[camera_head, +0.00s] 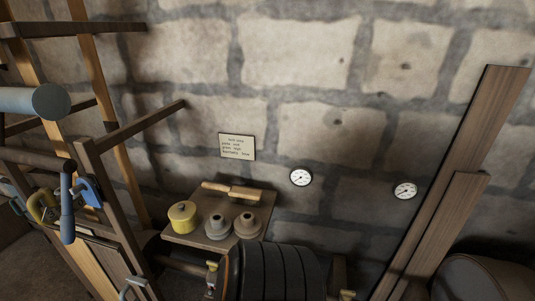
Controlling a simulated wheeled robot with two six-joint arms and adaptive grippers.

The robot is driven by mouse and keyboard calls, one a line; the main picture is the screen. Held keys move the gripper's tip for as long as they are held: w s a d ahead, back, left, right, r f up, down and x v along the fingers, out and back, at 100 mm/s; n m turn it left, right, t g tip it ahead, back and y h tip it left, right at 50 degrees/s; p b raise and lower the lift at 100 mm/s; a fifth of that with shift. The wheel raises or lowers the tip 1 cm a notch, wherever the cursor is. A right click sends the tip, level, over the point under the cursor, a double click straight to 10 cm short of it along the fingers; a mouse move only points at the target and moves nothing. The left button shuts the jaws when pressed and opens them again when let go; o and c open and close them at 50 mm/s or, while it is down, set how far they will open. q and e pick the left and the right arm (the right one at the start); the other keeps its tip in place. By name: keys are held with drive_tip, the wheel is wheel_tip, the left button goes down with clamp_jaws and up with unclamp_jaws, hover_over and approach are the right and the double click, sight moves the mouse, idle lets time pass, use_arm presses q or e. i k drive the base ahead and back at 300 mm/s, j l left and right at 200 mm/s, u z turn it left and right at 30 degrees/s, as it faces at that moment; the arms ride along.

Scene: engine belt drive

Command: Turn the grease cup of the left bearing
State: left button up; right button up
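A small brass-coloured fitting (212,266), which looks like the grease cup of the left bearing, stands just left of a large dark grooved drum (275,272) at the bottom of the head view. Its lower part is cut off or dim, so I cannot tell how it is seated. A similar brass fitting (347,295) shows to the right of the drum at the bottom edge. Neither of my grippers can be made out in this view.
A wooden shelf (190,236) behind the drum holds a yellow lidded tin (182,217), two grey cups (248,225) and a wooden-handled tool (233,191). A timber frame (120,200) stands at left, leaning planks (455,165) at right. Two gauges (301,177) hang on the stone wall.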

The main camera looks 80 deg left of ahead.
sight(213, 265)
drive_tip(key=u, duration=2.85)
